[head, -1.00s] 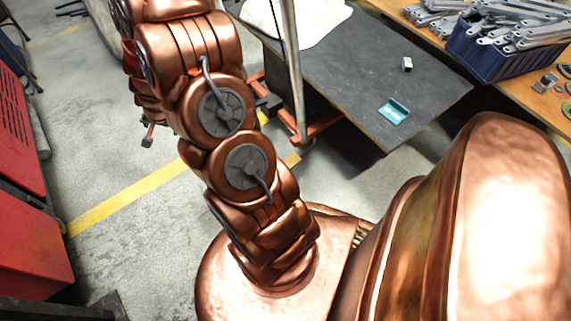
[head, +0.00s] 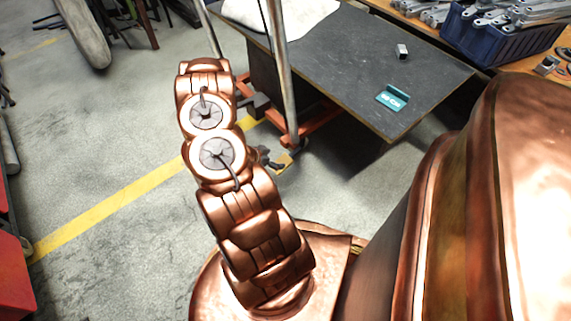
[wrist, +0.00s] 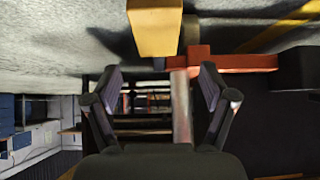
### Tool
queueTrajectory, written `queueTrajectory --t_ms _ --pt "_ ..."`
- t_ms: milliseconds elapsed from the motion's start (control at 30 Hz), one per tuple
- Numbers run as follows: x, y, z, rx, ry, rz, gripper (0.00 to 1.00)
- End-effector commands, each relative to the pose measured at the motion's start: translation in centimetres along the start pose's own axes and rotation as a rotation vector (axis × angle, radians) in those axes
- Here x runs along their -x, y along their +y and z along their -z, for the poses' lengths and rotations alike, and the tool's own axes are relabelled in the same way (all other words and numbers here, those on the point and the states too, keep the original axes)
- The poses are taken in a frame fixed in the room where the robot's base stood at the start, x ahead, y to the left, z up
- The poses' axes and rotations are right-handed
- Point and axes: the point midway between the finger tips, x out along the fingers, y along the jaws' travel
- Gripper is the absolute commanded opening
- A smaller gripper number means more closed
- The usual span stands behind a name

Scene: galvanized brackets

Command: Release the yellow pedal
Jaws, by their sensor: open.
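The yellow pedal (wrist: 155,30) is a blocky yellow piece at the top middle of the wrist view, beside a red-orange frame bar (wrist: 235,63). In the head view a bit of the yellow pedal (head: 285,162) shows low by the lift table's foot, right of my arm. My gripper (wrist: 160,85) is open, with its two dark fingers spread wide and nothing held between them. The pedal appears above the fingertips in the wrist view, not between them. In the head view my gripper (head: 267,156) is small and partly hidden behind my arm, close to the pedal; contact cannot be told.
A black-topped lift table (head: 350,75) stands at upper right, with a teal holder (head: 392,97) and a small metal block (head: 402,51) on it. Its metal post (head: 278,70) rises near my arm. A blue crate (head: 500,35) of brackets sits behind. Floor to the left is open.

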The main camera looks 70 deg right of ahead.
Motion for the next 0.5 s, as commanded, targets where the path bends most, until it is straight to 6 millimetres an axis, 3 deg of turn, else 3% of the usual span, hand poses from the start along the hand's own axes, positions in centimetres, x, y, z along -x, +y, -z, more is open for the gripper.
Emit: queueTrajectory --t_ms 500 --pt "-6.5 0.5 0.1 -0.002 0.013 -0.010 0.83"
